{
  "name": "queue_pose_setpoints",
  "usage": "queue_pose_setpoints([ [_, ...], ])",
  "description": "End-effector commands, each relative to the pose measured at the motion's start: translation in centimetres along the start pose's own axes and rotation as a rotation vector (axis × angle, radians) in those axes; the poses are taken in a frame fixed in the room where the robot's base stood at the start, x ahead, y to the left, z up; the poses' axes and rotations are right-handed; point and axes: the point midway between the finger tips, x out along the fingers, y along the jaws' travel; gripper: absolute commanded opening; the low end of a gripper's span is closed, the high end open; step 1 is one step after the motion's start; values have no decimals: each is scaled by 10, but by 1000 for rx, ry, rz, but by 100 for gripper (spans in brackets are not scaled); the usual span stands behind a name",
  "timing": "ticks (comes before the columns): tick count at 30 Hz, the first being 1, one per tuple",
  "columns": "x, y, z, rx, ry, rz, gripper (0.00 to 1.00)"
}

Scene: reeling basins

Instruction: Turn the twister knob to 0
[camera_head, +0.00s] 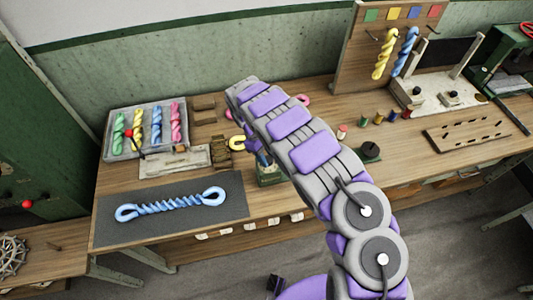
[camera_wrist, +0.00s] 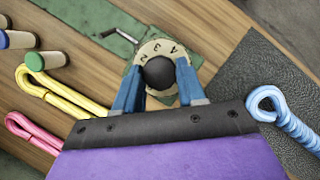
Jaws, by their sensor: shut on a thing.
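The twister knob (camera_wrist: 159,73) is a round black ball on a pale numbered dial (camera_wrist: 151,47), in the wrist view. My gripper (camera_wrist: 160,84) has its two blue fingers shut on the knob, one on each side. A few dial digits show along the far rim, among them a 2 and what looks like a 4; the near part is hidden by the knob and fingers. I cannot tell which digit the knob points to. The dial sits on a green twister box (camera_head: 270,177), mostly hidden behind my arm in the head view.
A crank handle (camera_wrist: 117,34) sticks out beside the dial. A blue twisted skein (camera_head: 170,204) lies on a dark mat (camera_head: 125,235). Yellow (camera_wrist: 70,97) and pink (camera_wrist: 30,130) loops and several spools lie close by. A grey tray (camera_head: 113,157) holds coloured skeins.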

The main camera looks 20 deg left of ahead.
Motion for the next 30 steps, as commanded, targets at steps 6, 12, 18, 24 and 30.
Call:
queue_pose_setpoints([
  [6,0,0,0,-50,-1,20,9],
  [12,1,0,0,-61,0,24,9],
  [18,1,0,0,-61,0,24,9],
  [24,0,0,1,-60,1,24,51],
  [30,0,0,2,-60,1,25,64],
])
